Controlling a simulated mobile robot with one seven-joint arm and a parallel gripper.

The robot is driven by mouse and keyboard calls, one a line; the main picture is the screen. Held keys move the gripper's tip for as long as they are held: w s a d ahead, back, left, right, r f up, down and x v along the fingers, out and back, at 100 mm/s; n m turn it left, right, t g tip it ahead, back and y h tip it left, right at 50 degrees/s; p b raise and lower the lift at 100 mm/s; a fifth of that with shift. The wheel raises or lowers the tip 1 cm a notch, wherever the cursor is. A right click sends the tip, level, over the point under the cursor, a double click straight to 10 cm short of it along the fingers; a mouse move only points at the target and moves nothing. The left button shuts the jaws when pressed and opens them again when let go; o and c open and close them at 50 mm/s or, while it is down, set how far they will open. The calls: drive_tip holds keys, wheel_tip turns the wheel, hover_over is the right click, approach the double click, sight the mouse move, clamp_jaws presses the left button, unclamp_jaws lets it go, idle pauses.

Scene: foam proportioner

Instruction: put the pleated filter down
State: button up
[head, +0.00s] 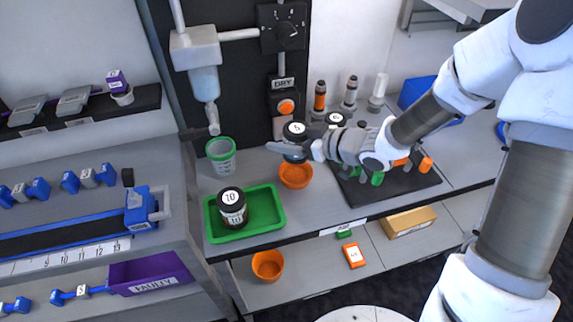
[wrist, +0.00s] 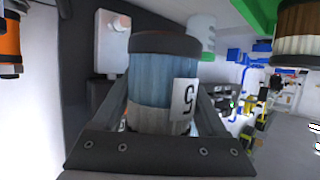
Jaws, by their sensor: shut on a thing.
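The pleated filter (head: 295,130) is a short cylinder with a dark end cap and a white label reading 5. In the wrist view the filter (wrist: 163,75) shows a blue-grey body between my two fingers. My gripper (head: 289,149) is shut on it, and it hangs upright above the counter, over or just behind an orange bowl (head: 296,176). The gripper covers part of its middle in the head view. A similar cylinder labelled 10 (head: 232,208) stands on a green tray (head: 266,210) at the left.
A clear green-rimmed cup (head: 221,156) stands behind the tray. A dark mat (head: 405,190) with green and orange pieces lies to the right. A dispenser (head: 205,85) and orange button box (head: 285,104) rise behind. Another black-lidded jar (head: 335,119) stands close right of the filter.

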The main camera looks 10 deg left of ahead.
drive_tip(key=shift+f+b, duration=0.7)
drive_tip(key=shift+f, duration=2.9)
drive_tip(key=shift+f+b, duration=0.35)
drive_tip(key=shift+f, duration=0.1)
drive_tip(key=o, duration=1.4)
drive_tip(key=shift+r, duration=0.1)
drive_tip(key=shift+c, duration=0.2)
drive_tip(key=shift+r, duration=0.1)
drive_tip(key=shift+r+p, duration=0.25)
drive_tip(key=shift+p, duration=0.1)
drive_tip(key=p+v, duration=0.2)
drive_tip(key=v, duration=1)
